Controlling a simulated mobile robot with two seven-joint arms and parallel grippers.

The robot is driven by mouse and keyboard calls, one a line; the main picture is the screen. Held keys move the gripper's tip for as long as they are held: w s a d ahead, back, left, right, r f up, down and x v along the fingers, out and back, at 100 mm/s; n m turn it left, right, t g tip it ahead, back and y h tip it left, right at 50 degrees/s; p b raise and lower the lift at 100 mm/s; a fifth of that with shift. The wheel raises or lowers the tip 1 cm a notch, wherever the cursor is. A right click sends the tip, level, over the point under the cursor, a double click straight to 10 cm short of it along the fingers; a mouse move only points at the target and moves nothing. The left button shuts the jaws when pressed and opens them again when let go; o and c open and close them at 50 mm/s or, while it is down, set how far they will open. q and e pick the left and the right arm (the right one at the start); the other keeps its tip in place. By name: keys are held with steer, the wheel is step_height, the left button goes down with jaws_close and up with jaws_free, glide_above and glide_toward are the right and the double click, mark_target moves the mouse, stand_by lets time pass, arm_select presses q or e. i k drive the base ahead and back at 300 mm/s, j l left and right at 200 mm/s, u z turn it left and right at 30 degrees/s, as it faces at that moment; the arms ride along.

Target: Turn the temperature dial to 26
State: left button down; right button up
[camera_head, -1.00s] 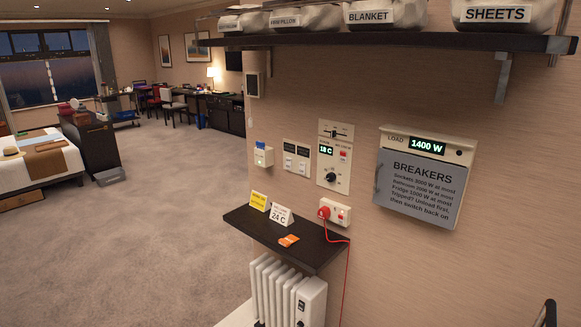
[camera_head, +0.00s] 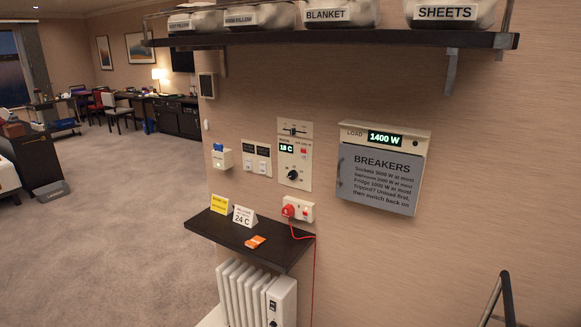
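The temperature dial (camera_head: 293,175) is a black round knob low on a pale wall panel (camera_head: 304,184). A small green display (camera_head: 286,148) above it reads 18 C. A slider (camera_head: 294,130) sits at the top of the panel, and a small red button or switch is beside the display. The exact pointer direction of the dial is too small to tell. Neither gripper shows in the head view. A dark curved part at the bottom right edge cannot be made out clearly.
Below the panel a dark shelf (camera_head: 262,252) juts out, holding a yellow card (camera_head: 219,204), a 24 C card (camera_head: 244,216) and an orange item (camera_head: 255,242). A red plug (camera_head: 288,210) trails a cord. A white radiator (camera_head: 243,292) stands below. The breaker box (camera_head: 381,175) reads 1400 W. Carpet at left is open.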

mark_target(292, 174)
steer(key=i+j, duration=0.25)
steer(key=i+j+z, duration=0.1)
steer(key=i+j, duration=0.15)
steer(key=j, duration=0.2)
steer(key=i+j+z, duration=0.1)
steer(key=i+j, duration=0.15)
steer(key=j, duration=0.15)
steer(key=i+j, duration=0.25)
steer(key=j, duration=0.15)
steer(key=i+j+z, duration=0.1)
steer(key=j, duration=0.3)
steer(key=i+j, duration=0.35)
steer(key=j+z, duration=0.05)
